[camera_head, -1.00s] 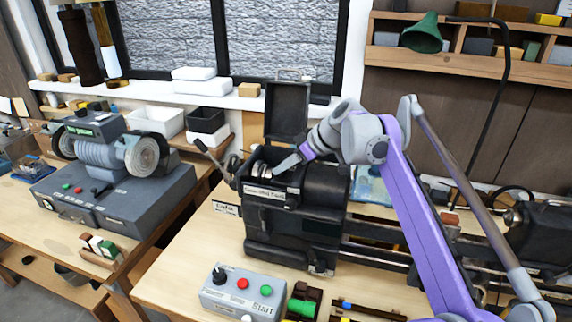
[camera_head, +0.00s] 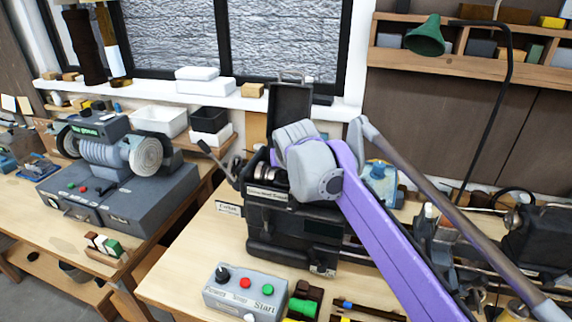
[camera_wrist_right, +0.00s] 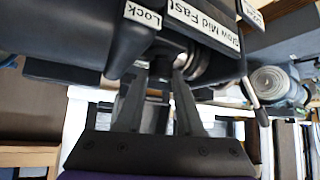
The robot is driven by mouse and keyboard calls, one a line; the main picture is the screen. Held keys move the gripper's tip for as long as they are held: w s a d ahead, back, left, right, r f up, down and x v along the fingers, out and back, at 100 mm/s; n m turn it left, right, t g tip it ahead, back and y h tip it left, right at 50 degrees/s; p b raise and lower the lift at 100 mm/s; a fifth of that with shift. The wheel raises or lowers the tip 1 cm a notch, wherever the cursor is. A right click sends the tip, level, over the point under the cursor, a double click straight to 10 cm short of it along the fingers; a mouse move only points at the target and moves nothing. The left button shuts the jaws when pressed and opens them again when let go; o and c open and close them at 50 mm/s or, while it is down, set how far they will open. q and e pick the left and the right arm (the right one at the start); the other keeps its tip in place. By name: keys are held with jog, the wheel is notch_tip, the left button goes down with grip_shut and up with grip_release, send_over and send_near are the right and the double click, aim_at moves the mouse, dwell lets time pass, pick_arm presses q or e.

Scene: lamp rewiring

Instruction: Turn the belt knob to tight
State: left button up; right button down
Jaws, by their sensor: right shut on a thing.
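The lathe headstock (camera_head: 298,232) is a dark machine on the wooden table, with its lid (camera_head: 290,110) standing up at the back. In the right wrist view the headstock (camera_wrist_right: 75,35) fills the top, with a "Lock" label (camera_wrist_right: 142,14) and a "Slow Mid Fast" label (camera_wrist_right: 203,22). My right gripper (camera_wrist_right: 160,78) is shut on a dark knob-like part (camera_wrist_right: 161,67) between and below these labels. No belt or tight marking on this part is readable. In the head view my right wrist hides the gripper and the part. My left gripper is not in view.
A lever (camera_wrist_right: 251,92) sticks out beside the headstock. A grey control box (camera_head: 243,293) with buttons stands in front. A bench grinder (camera_head: 110,165) is on the left table. A green lamp (camera_head: 425,36) hangs at the back right. Bare table lies left of the headstock.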

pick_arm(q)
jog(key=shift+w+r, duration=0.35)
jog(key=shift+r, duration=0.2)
pick_arm(e)
jog(key=shift+a+m+h, duration=0.1)
jog(key=shift+m+h, duration=0.3)
jog(key=shift+m, duration=0.2)
jog(key=c, duration=0.8)
grip_release()
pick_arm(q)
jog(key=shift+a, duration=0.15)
pick_arm(e)
jog(key=shift+o, duration=1.3)
jog(key=shift+a, duration=0.1)
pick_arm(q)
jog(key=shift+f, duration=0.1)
